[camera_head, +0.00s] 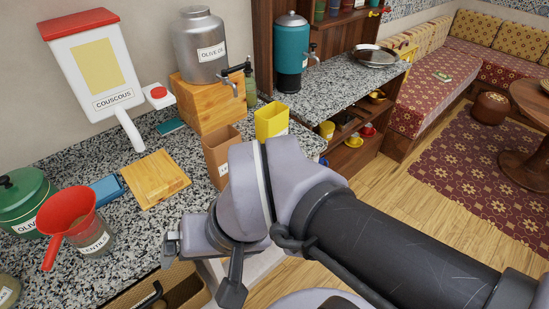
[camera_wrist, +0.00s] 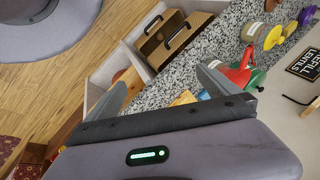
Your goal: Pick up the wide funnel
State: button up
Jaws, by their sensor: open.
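The wide red funnel (camera_head: 72,212) is at the left of the counter in the head view. It sits at the top of a clear jar labelled LENTIL (camera_head: 97,240), with a red part sticking down at its lower left; its spout is not clearly visible. In the wrist view a red shape that looks like the funnel (camera_wrist: 238,76) lies beyond the right finger, partly hidden by it. My gripper (camera_head: 172,247) is right of the funnel, near the counter's front edge, and apart from it. In the wrist view my gripper (camera_wrist: 160,78) has its fingers spread, with nothing between them.
A green pot (camera_head: 22,200) stands close behind and left of the funnel. A blue item (camera_head: 106,188) and a wooden board (camera_head: 155,178) lie behind and right of it. A brown box (camera_head: 222,155) and yellow box (camera_head: 271,120) stand further right. An open drawer (camera_wrist: 125,58) is below the counter.

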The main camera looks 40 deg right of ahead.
aim_at(55, 217)
jog(key=j+u, duration=0.15)
jog(key=j, duration=0.65)
jog(key=j+u, duration=0.2)
jog(key=j, duration=0.55)
jog(key=i+j+u, duration=0.15)
jog(key=j, duration=0.6)
jog(key=k+j, duration=0.05)
